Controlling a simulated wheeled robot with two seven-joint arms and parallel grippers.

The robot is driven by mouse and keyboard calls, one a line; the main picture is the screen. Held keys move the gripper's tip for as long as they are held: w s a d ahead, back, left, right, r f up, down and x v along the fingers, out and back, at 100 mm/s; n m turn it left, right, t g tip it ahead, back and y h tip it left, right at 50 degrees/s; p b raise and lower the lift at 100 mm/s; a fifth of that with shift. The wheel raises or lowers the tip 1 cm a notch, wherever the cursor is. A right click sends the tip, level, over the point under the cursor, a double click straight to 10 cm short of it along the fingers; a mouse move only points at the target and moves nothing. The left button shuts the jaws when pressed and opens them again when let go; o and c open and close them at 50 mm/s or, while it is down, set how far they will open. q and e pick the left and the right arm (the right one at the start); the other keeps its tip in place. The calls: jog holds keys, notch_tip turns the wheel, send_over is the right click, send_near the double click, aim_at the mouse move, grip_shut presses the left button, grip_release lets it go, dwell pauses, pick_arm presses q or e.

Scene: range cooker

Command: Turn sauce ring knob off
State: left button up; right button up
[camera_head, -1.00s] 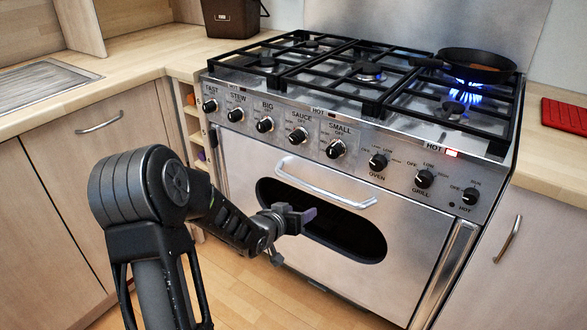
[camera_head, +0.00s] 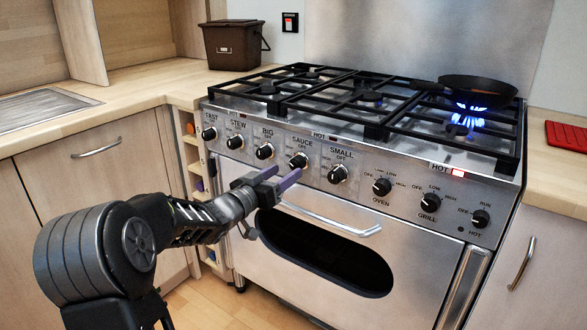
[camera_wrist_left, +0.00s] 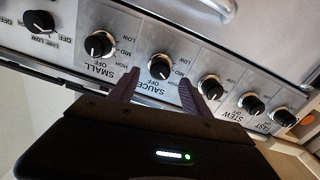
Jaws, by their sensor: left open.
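The sauce knob (camera_head: 299,160) is a black knob with a pale pointer on the steel panel, under the word SAUCE. It also shows in the left wrist view (camera_wrist_left: 160,66), between and beyond my two purple fingertips. My left gripper (camera_head: 279,180) is open and empty, just in front of and a little below-left of the sauce knob in the head view. Its fingers show at the bottom of the wrist view (camera_wrist_left: 155,92), one to each side of the knob's line. I see no contact with the knob. My right gripper is not in view.
The small knob (camera_head: 338,174) and big knob (camera_head: 265,151) flank the sauce knob. The oven handle (camera_head: 330,217) runs below the panel. Blue flames (camera_head: 466,119) burn at the right under a black pan (camera_head: 478,91). A red mat (camera_head: 567,136) lies on the right counter.

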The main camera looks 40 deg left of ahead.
aim_at(293, 166)
pick_arm(q)
jog(key=w, duration=0.5)
jog(key=shift+w+b, duration=0.1)
jog(key=shift+b, duration=0.3)
grip_shut()
